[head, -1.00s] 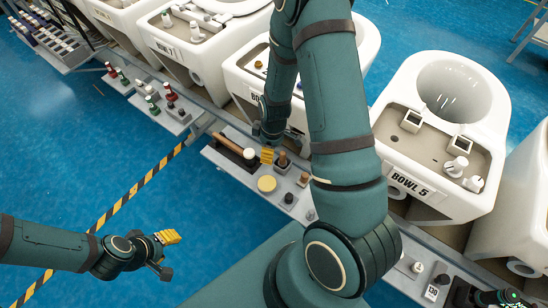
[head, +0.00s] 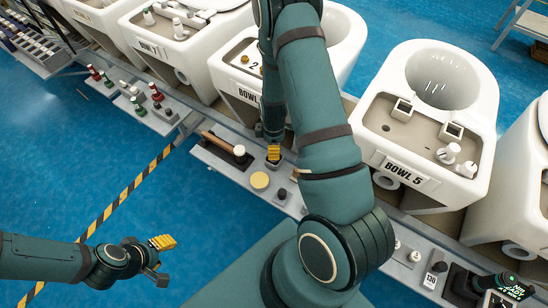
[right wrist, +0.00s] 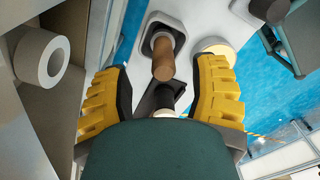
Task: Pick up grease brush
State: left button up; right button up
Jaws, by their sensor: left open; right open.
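A dark piece with a white end (right wrist: 166,96) also shows between the fingers. In the head view, my right gripper (head: 273,152) is over the tray (head: 232,171), partly hidden by my arm. My left gripper (head: 160,248) is open and empty over the blue floor.
A cream disc (head: 260,180) lies on the tray. White toilet bowls, including Bowl 5 (head: 405,172), stand behind the tray. Clear floor (head: 60,150) lies to the left, with a striped line.

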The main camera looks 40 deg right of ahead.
jog(key=f, duration=0.3)
jog(key=f+b, duration=0.1)
jog(key=f, duration=0.1)
jog(key=shift+s, duration=0.25)
grip_shut()
